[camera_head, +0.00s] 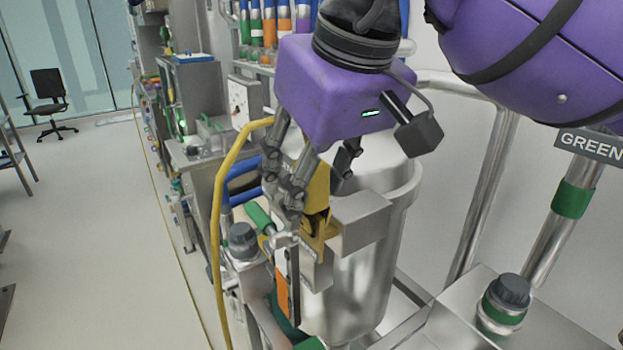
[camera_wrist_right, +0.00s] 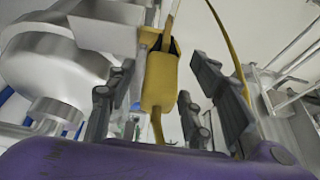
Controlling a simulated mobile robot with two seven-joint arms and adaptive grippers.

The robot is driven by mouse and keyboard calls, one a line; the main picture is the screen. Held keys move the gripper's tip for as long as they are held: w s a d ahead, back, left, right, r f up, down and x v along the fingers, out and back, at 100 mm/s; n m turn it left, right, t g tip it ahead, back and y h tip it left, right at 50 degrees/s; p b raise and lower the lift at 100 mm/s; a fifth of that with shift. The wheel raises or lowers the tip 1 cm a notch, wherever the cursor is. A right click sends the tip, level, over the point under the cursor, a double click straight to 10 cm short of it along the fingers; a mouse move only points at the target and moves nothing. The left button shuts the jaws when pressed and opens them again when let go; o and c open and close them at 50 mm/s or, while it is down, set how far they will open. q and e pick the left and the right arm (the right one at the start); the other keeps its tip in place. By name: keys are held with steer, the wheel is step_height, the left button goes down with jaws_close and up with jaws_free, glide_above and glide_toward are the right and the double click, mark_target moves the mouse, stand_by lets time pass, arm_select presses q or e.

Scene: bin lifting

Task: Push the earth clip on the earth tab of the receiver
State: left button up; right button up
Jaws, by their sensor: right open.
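The yellow earth clip (camera_head: 318,207) is upright against a grey metal bracket (camera_head: 362,222) on the side of the steel receiver (camera_head: 368,270). The bracket seems to bear the earth tab, but the tab itself is hidden behind the clip and fingers. In the wrist view the clip (camera_wrist_right: 159,82) has its dark jaws at the upper end, beside the bracket (camera_wrist_right: 100,38). I cannot tell how far the jaws are over the tab. My right gripper (camera_head: 318,185) is open around the clip, with visible gaps to the fingers on both sides (camera_wrist_right: 150,112). My left gripper is not in view.
A yellow cable (camera_head: 217,210) arches from behind my gripper down to the left. A green-handled valve (camera_head: 260,217) and grey knob (camera_head: 242,241) sit close left of the clip. A steel rail (camera_head: 485,190) stands right of the receiver. Open floor (camera_head: 95,220) lies far left.

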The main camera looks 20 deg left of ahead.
steer(key=v, duration=1.2)
steer(key=shift+a, duration=0.15)
